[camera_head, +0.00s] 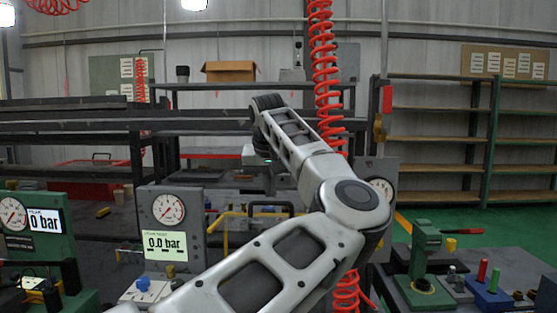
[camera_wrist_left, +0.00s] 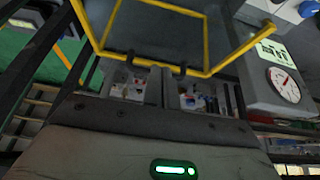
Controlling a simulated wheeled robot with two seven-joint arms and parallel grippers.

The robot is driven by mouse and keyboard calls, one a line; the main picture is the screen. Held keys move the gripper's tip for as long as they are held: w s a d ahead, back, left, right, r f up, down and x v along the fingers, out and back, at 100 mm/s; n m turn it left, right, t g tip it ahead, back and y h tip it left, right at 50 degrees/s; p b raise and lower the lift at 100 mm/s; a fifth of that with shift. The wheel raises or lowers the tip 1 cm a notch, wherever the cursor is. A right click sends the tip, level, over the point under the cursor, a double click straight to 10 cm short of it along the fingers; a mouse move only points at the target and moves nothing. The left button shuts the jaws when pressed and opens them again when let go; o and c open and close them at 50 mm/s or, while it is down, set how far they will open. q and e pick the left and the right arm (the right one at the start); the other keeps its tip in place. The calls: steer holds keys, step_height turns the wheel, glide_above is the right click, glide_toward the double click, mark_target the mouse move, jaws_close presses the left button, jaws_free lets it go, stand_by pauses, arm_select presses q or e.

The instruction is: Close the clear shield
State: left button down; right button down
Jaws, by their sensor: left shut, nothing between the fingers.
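The clear shield has a yellow frame (camera_head: 232,214), seen in the head view behind my forearm, right of the middle gauge panel. My arm hides part of it, and I cannot tell its angle there. In the left wrist view the yellow frame (camera_wrist_left: 165,65) spans the upper middle, just beyond my fingers. My left gripper (camera_head: 270,188) points down by the frame; it is shut and empty. Its fingers (camera_wrist_left: 163,84) show close together in the left wrist view. I cannot tell whether they touch the frame. My right gripper is not in view.
The middle gauge panel (camera_head: 170,228) reads 0.0 bar, and another gauge panel (camera_head: 30,222) stands at the left. A green press (camera_head: 424,262) and a blue block with pegs (camera_head: 490,290) stand on the right bench. A red coiled hose (camera_head: 322,60) hangs behind my arm.

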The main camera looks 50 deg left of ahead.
arm_select(q)
steer(key=shift+s+d+f, duration=0.1)
steer(key=shift+s+d, duration=0.15)
steer(key=shift+d, duration=0.25)
steer(key=shift+s+d, duration=0.25)
steer(key=shift+d, duration=0.2)
steer(key=shift+s+d, duration=0.2)
steer(key=shift+s, duration=0.1)
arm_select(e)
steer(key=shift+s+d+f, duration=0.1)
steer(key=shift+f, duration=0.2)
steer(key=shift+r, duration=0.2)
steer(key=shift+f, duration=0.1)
